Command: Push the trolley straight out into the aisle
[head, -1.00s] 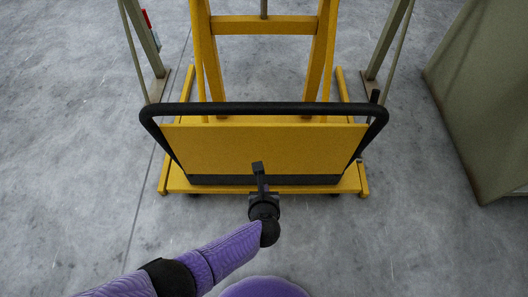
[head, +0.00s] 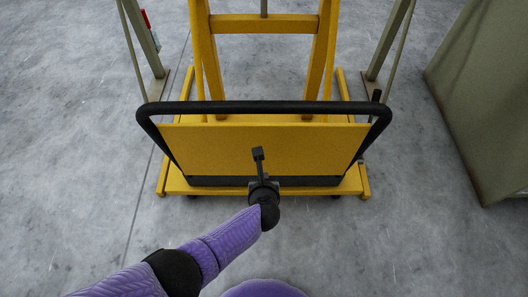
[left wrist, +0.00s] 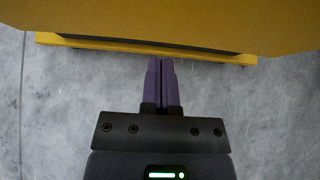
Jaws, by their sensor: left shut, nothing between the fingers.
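The yellow trolley (head: 265,148) stands ahead in the head view, with a black push handle (head: 262,107) framing its upright panel and a low yellow base near the floor. My left gripper (head: 258,158) is shut and empty, in front of the panel's lower middle and below the handle bar. Whether it touches the panel cannot be told. In the left wrist view the shut fingers (left wrist: 161,72) point toward the trolley's yellow lower edge (left wrist: 150,46). My right gripper is in neither view.
A yellow frame (head: 262,25) rises behind the panel. Grey-green posts (head: 143,40) stand on both sides beyond the trolley. A large grey-green cabinet (head: 490,100) is at the right. The concrete floor (head: 70,180) is clear at the left and in front.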

